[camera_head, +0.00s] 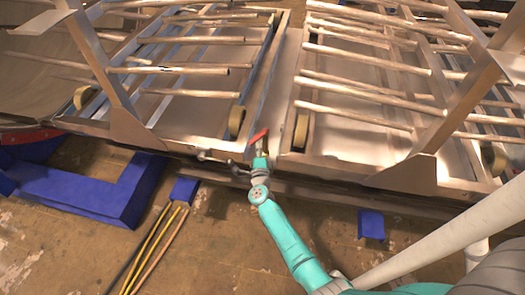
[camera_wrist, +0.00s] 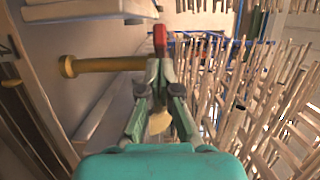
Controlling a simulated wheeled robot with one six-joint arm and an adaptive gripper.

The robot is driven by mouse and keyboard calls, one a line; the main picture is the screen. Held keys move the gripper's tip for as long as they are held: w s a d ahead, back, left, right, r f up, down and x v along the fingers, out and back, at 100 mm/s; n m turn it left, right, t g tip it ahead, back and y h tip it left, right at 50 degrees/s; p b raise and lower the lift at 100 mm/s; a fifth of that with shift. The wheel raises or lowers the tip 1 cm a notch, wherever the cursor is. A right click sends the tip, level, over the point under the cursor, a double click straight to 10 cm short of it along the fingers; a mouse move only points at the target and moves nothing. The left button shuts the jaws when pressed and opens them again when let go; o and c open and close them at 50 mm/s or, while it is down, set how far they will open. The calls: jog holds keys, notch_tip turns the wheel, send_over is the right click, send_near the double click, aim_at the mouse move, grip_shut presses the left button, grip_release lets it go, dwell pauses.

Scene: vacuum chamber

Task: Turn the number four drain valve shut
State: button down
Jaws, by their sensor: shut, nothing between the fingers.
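A red lever-like handle (camera_head: 259,136), which looks like a valve handle, stands tilted at the edge of the metal frames in the head view. It also shows in the wrist view (camera_wrist: 160,38), just beyond my fingertips. No number is readable on it. My gripper (camera_head: 260,150) is at the near end of the red handle; in the wrist view its fingers (camera_wrist: 160,68) come together and are shut with nothing held. I cannot tell whether the fingertips touch the handle. The valve body is hidden behind my gripper.
Metal racks with rods (camera_head: 190,70) stand left and right beyond a low metal rail. A small pipe fitting (camera_head: 215,157) sits left of my gripper. Blue blocks (camera_head: 85,195) and yellow rods (camera_head: 155,250) are on the floor. A brass-coloured pipe (camera_wrist: 105,65) is left in the wrist view.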

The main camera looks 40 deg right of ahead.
jog(key=shift+w+a, duration=0.1)
jog(key=shift+w, duration=0.05)
dwell(0.3)
jog(key=shift+w+a, duration=0.2)
jog(key=shift+w, duration=0.75)
jog(key=shift+w+a, duration=0.2)
jog(key=shift+w, duration=0.7)
jog(key=shift+w+a, duration=0.2)
jog(key=shift+w, duration=0.75)
jog(key=shift+s, duration=0.1)
